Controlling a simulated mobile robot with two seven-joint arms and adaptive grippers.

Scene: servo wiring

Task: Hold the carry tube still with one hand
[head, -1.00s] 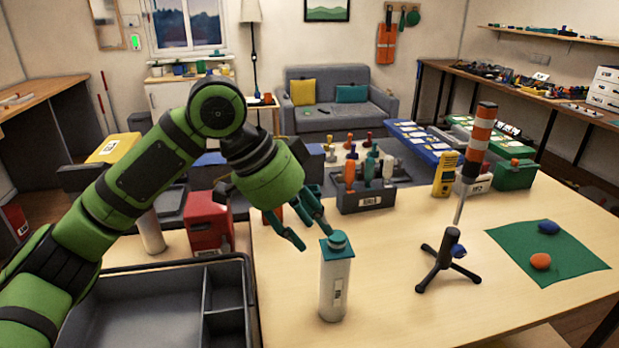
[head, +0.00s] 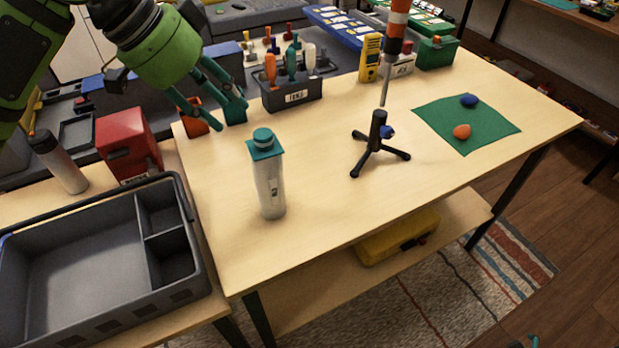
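The carry tube, which I take to be the white tube with a teal cap (head: 269,190), stands upright on the light wooden table. A small label shows on its side. My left gripper (head: 215,116) is open and empty, with its teal fingers apart. It is up and to the left of the tube in the picture, clear of the cap. A small teal tip (head: 534,341) at the bottom right edge may be part of my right gripper; too little shows to tell its state.
A dark tripod stand (head: 376,140) with a striped pole is right of the tube. A green mat (head: 470,128) holds a blue and an orange lump. A grey tray (head: 75,262) lies at left, a red box (head: 124,145) behind it. A tool caddy (head: 292,95) stands behind.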

